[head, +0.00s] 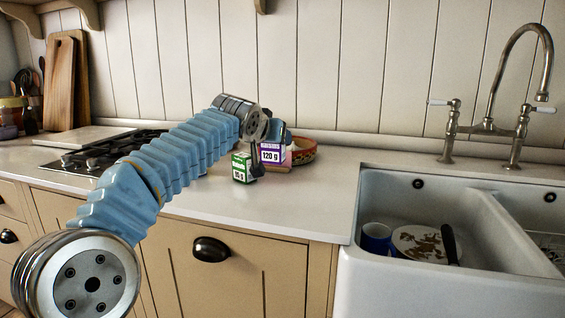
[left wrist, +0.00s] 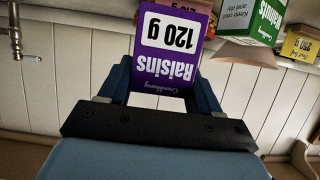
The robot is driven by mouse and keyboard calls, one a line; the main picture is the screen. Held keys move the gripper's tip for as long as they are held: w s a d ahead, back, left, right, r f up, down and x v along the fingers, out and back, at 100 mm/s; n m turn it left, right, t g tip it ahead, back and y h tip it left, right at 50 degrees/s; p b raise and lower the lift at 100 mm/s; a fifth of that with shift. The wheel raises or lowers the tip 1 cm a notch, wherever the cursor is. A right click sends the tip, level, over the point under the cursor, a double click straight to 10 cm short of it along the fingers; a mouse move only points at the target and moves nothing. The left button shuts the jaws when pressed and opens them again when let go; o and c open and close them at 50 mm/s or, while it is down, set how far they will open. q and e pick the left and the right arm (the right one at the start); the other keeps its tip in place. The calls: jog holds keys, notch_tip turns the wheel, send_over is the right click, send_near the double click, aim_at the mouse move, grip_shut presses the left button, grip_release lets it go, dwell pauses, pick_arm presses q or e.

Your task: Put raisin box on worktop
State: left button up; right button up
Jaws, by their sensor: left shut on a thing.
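The raisin box (head: 273,153) is purple and white and marked 120 g. My left gripper (head: 259,160) is shut on it over the worktop (head: 225,205). In the left wrist view the raisin box (left wrist: 168,50) appears upside down between the two blue fingers of my left gripper (left wrist: 163,85). I cannot tell whether its base touches the worktop. A green box (head: 240,167) stands just left of it. My right gripper is in neither view.
A red patterned bowl (head: 303,152) is behind and right of the raisin box. The hob (head: 100,152) is at left. The sink (head: 430,205) at right holds a blue mug (head: 376,238) and a plate (head: 418,243). The front worktop is clear.

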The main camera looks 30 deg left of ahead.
aim_at(280, 161)
pick_arm(q)
jog(key=d+f, duration=0.1)
jog(key=w+d+f, duration=0.1)
jog(key=shift+w+f, duration=0.15)
jog(key=shift+f, duration=0.25)
jog(key=shift+w+d+f+b, duration=0.1)
jog(key=shift+f+b, duration=0.2)
jog(key=shift+f, duration=0.6)
jog(key=shift+w+d+f+b, duration=0.1)
jog(key=shift+f+b, duration=0.15)
jog(key=shift+f, duration=0.65)
jog(key=shift+f, duration=0.1)
jog(key=o, duration=1.1)
jog(key=shift+s+r, duration=0.2)
jog(key=shift+s, duration=0.2)
jog(key=b+v, duration=0.2)
jog(key=v, duration=0.9)
jog(key=shift+s+d, duration=0.15)
